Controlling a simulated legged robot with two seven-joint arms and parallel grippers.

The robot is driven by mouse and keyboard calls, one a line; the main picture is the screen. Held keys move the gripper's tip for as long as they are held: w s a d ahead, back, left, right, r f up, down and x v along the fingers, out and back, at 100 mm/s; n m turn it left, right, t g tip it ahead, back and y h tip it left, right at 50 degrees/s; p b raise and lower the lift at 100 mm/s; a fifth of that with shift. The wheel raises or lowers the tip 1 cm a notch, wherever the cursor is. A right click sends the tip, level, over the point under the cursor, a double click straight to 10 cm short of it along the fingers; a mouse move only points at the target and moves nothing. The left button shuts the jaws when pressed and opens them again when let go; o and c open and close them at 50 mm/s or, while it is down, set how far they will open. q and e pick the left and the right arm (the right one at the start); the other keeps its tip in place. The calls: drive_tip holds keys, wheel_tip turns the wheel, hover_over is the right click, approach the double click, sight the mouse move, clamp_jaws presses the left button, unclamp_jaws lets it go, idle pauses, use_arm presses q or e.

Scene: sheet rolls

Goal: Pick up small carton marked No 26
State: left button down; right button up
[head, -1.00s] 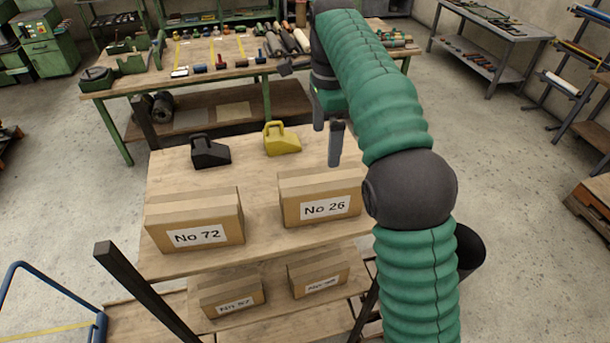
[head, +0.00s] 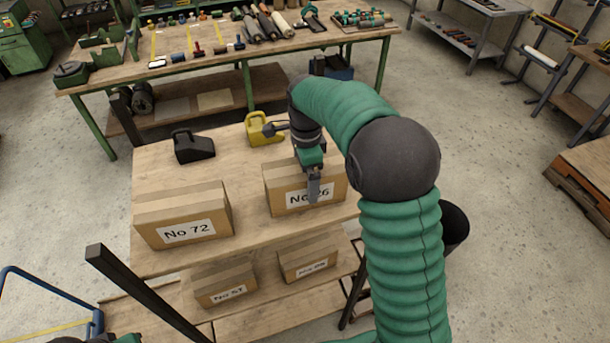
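The small carton marked No 26 (head: 282,203) stands upright on the wooden top shelf (head: 250,237), toward its right front. My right gripper (head: 312,182) is at this carton, pointing down. One grey finger hangs in front of the carton's label and covers part of the number. The other finger is hidden, so I cannot see whether the gripper is open or shut on the carton. My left gripper is not in view.
A carton marked No 72 (head: 185,230) stands to the left on the same shelf. A black holder (head: 193,148) and a yellow one (head: 262,132) stand behind. Two more cartons (head: 224,290) (head: 308,262) are on the lower shelf. A dark post (head: 140,290) rises at front left.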

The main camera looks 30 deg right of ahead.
drive_tip(key=shift+s+d+f, duration=0.1)
drive_tip(key=shift+s+f, duration=0.1)
drive_tip(key=shift+s, duration=0.1)
drive_tip(key=shift+s+r, duration=0.1)
drive_tip(key=shift+s, duration=0.15)
drive_tip(key=shift+w+a, duration=0.45)
drive_tip(key=shift+a, duration=0.2)
drive_tip(key=c, duration=1)
drive_tip(key=shift+s+d, duration=0.15)
drive_tip(key=shift+d, duration=0.2)
drive_tip(key=c, duration=0.9)
drive_tip(key=shift+c, duration=1.1)
